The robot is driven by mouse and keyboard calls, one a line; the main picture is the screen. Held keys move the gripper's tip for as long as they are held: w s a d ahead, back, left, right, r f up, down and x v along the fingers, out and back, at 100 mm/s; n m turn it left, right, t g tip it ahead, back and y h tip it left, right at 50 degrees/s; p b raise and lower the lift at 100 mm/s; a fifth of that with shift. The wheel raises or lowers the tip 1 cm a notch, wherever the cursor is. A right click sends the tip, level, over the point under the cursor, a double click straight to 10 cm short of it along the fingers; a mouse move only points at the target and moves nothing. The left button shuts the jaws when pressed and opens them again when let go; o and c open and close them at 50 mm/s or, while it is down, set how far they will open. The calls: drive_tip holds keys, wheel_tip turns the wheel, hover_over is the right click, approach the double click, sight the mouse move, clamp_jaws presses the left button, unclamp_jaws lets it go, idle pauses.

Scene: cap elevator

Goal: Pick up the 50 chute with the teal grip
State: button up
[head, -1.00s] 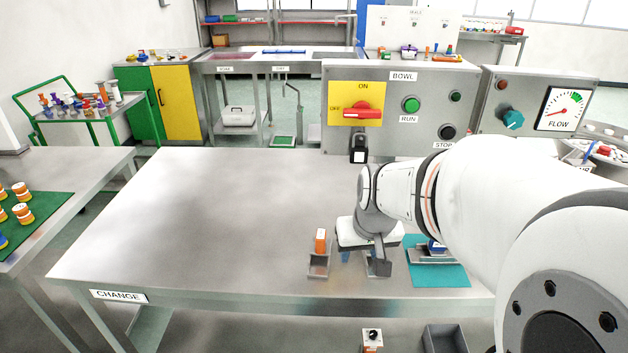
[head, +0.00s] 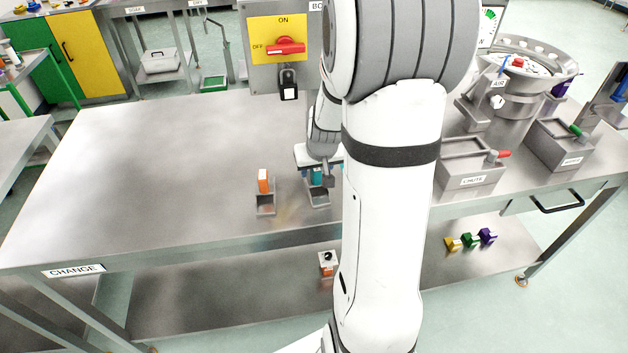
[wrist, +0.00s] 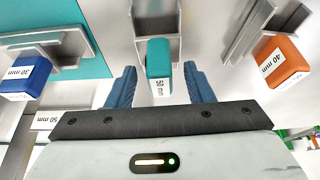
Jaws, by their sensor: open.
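The 50 chute is a grey metal channel with a teal grip. In the wrist view its teal grip (wrist: 158,62), labelled 50 mm, lies between the two blue fingers of my gripper (wrist: 155,85), with a gap on each side. The channel (wrist: 157,18) extends beyond the grip. My gripper is open and holds nothing. In the head view, the 50 chute (head: 319,198) stands near the front edge of the table, with my gripper (head: 318,168) over its teal grip, partly hiding it.
The chute with the orange 40 mm grip (wrist: 283,60) stands to one side; it also shows in the head view (head: 264,181). The chute with the blue 20 mm grip (wrist: 22,78) is on the other side, by a teal mat (wrist: 65,12). The table's left half (head: 150,170) is clear.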

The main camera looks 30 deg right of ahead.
drive_tip(key=shift+w+f, duration=0.1)
drive_tip(key=shift+f, duration=0.25)
clamp_jaws()
idle(0.3)
